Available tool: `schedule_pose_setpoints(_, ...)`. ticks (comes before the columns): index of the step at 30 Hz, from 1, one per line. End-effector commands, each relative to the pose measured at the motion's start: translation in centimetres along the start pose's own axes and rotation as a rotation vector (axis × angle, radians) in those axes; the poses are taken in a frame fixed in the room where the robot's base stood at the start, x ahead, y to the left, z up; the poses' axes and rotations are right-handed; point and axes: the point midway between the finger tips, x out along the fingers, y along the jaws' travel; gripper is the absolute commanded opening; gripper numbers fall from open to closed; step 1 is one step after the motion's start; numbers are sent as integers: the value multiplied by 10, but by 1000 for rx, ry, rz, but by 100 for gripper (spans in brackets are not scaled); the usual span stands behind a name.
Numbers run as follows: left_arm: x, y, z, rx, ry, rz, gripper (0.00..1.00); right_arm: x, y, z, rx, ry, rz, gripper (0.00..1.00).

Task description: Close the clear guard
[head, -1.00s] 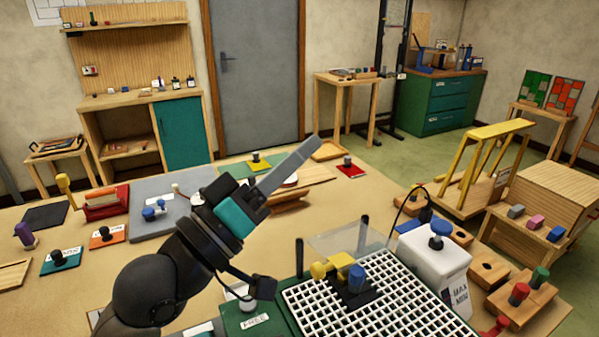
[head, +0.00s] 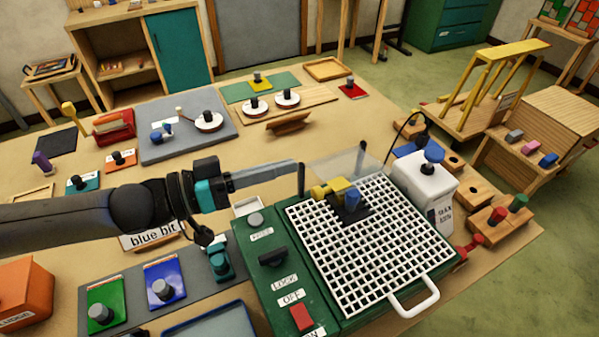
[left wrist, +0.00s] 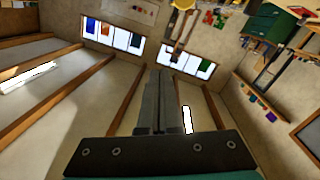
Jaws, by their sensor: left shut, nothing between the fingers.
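The clear guard (head: 340,168) is a see-through pane at the back of the green machine (head: 275,290), between two black posts. It stands raised and tilted behind the yellow and blue grinding head (head: 340,192), leaving the white grid uncovered. My left gripper (head: 297,168) is shut and empty. It reaches in from the left, with its tips beside the left black post (head: 301,180); I cannot tell whether they touch. Its closed fingers (left wrist: 153,100) also show in the left wrist view, against the room walls and windows. My right gripper is not in view.
The white grid (head: 370,240) with a front handle (head: 415,302) covers the machine top. A red switch (head: 301,316) and a black lever (head: 272,256) are on the left panel. Blue and green plates lie left.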

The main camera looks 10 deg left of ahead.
Motion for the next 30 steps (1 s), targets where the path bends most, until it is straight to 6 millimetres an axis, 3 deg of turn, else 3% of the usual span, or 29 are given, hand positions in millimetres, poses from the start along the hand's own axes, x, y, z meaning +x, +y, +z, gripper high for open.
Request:
schedule_pose_setpoints(3, -36, -17, 2, 1, -42, -42, 0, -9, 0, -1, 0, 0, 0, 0)
schedule_pose_setpoints(6, -55, -25, 5, -4, -59, -62, 0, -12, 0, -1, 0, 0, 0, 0)
schedule_pose_setpoints(11, -65, -29, 7, -8, -67, -72, 0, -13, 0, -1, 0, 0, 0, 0)
schedule_pose_setpoints(17, -44, -30, 8, -10, -65, -68, 0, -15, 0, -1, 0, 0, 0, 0)
schedule_pose_setpoints(30, 28, -35, 13, -10, -66, -70, 0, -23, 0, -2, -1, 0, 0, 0)
